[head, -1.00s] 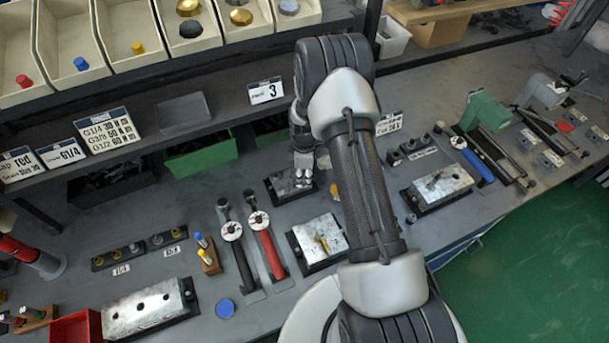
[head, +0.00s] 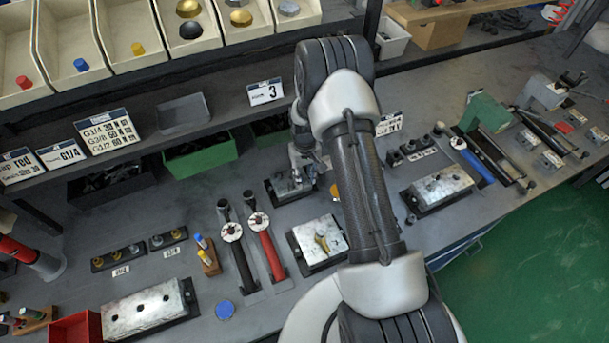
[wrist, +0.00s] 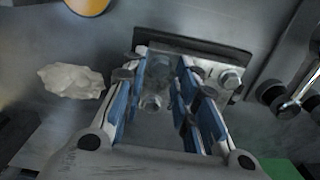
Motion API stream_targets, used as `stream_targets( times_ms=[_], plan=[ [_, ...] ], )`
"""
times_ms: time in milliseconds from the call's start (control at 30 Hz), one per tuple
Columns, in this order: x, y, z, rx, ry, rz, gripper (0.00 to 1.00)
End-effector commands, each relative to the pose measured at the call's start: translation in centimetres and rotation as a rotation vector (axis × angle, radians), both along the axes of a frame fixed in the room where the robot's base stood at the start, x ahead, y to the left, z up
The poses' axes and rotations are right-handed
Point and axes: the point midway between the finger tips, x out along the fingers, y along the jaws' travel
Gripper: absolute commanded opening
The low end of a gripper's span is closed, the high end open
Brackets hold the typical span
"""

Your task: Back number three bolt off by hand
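A small metal valve block on a dark base plate (head: 272,193) sits on the bench below my gripper; in the wrist view its metal top (wrist: 212,62) shows at the upper middle. A hex bolt head (wrist: 231,77) stands at its right end. Another round bolt-like part (wrist: 152,103) shows between my fingers, without clear contact. My gripper (wrist: 163,62) has its two blue-padded fingers apart. In the head view my gripper (head: 303,178) is low over the block and hides part of it. I cannot read bolt numbers on the block.
A card marked 3 (head: 265,92) stands on the shelf behind. A block with a brass fitting (head: 322,240) and red-handled (head: 268,245) and black-handled wrenches lie in front. Another block (head: 441,188) is at right. A crumpled white cloth (wrist: 70,80) lies left in the wrist view.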

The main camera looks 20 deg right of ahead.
Motion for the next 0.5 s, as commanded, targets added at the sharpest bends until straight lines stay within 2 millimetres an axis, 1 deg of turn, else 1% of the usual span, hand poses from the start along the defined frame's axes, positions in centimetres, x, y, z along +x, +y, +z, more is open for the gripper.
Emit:
stream_targets(
  times_ms=[100,200,500],
  plan=[
    [0.0,-0.06,-0.01,0.0,0.0,-0.117,0.27],
    [0.01,-0.08,-0.01,0.0,0.0,-0.182,0.27],
    [0.01,-0.08,0.0,0.0,0.0,-0.203,0.27]
  ],
)
